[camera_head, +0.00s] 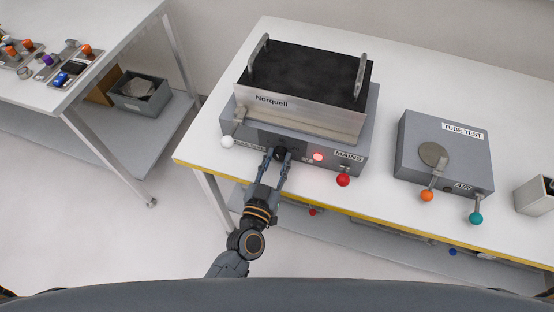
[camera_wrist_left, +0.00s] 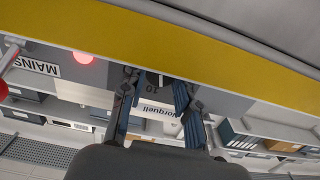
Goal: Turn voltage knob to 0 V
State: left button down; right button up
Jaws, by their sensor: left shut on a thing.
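The black voltage knob (camera_head: 280,153) is on the front of the grey Norquell unit (camera_head: 300,118), low and left of a lit red lamp (camera_head: 319,157). My left gripper (camera_head: 278,156) reaches it from the front and is shut on it, with one finger on each side. In the left wrist view the fingers (camera_wrist_left: 155,84) stand either side of the knob's place, and a small "10" mark shows there. The knob's pointer and most of its scale are hidden or too small to read. My right gripper is in neither view.
A red MAINS lever (camera_head: 343,180) is right of the lamp, and a white-ball lever (camera_head: 227,142) is at the unit's left. The TUBE TEST box (camera_head: 447,150) stands farther right with orange and teal levers. The yellow bench edge (camera_head: 305,203) runs below my gripper.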

pick_arm(q)
jog(key=shift+n, duration=0.3)
jog(key=n, duration=0.3)
jog(key=shift+a+n, duration=0.1)
jog(key=shift+n, duration=2.2)
jog(key=c, duration=1)
grip_release()
jog(key=v, duration=1.2)
